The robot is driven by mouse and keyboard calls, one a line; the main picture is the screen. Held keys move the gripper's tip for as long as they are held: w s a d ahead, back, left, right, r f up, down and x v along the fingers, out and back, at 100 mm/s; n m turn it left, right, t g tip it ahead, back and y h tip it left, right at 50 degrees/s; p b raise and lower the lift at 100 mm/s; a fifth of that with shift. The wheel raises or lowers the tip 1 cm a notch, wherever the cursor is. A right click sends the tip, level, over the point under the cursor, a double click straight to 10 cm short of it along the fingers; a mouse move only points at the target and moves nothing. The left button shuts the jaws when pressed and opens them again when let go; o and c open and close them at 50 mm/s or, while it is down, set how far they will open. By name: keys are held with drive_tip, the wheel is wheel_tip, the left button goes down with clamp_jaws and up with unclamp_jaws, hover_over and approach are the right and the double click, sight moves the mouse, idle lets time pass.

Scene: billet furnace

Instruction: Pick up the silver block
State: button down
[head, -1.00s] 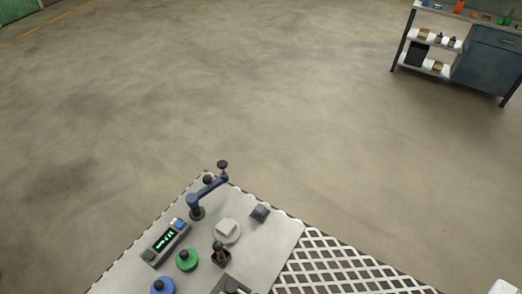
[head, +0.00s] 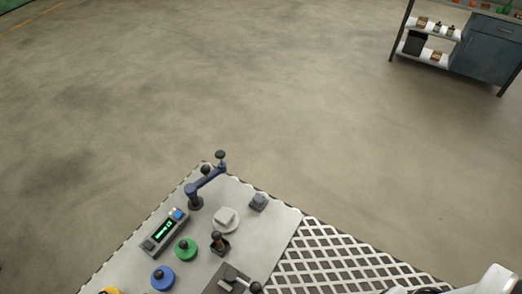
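No block stands out clearly as the silver block. A small grey block-like piece (head: 258,201) sits at the right edge of the grey panel table. A pale block-shaped piece (head: 225,216) sits on a round pale disc to its left; I cannot tell whether it is a loose block or a knob. My gripper is not clearly in view. A white part of my arm and a dark piece show at the bottom right edge.
The panel (head: 258,237) carries a blue crank arm (head: 208,180), a green-lit display box (head: 163,232), a green knob (head: 186,250), a blue knob (head: 163,278) and a black-based lever (head: 219,245). A lattice grate (head: 330,262) adjoins it. A workbench (head: 485,50) stands far right; open floor lies between.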

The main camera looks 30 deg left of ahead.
drive_tip(key=shift+c, duration=1.2)
unclamp_jaws()
drive_tip(key=m+g+y, duration=0.3)
drive_tip(key=m+y, duration=0.3)
drive_tip(key=y, duration=0.4)
approach(226, 216)
drive_tip(key=s+d+r, duration=0.7)
drive_tip(key=d+r, duration=0.1)
drive_tip(key=r, duration=0.2)
drive_tip(key=w+a+f+m+t+y, duration=0.2)
drive_tip(key=w+a+f+m+t, duration=0.25)
drive_tip(key=f, duration=0.45)
drive_tip(key=shift+m+g, duration=0.65)
drive_tip(key=shift+m, duration=0.3)
drive_tip(key=x, duration=0.9)
drive_tip(key=f+x, duration=0.1)
drive_tip(key=x, duration=0.3)
drive_tip(key=shift+f, duration=0.15)
drive_tip(key=shift+w+a, duration=0.1)
drive_tip(key=shift+a, duration=0.1)
drive_tip(key=shift+c, duration=0.3)
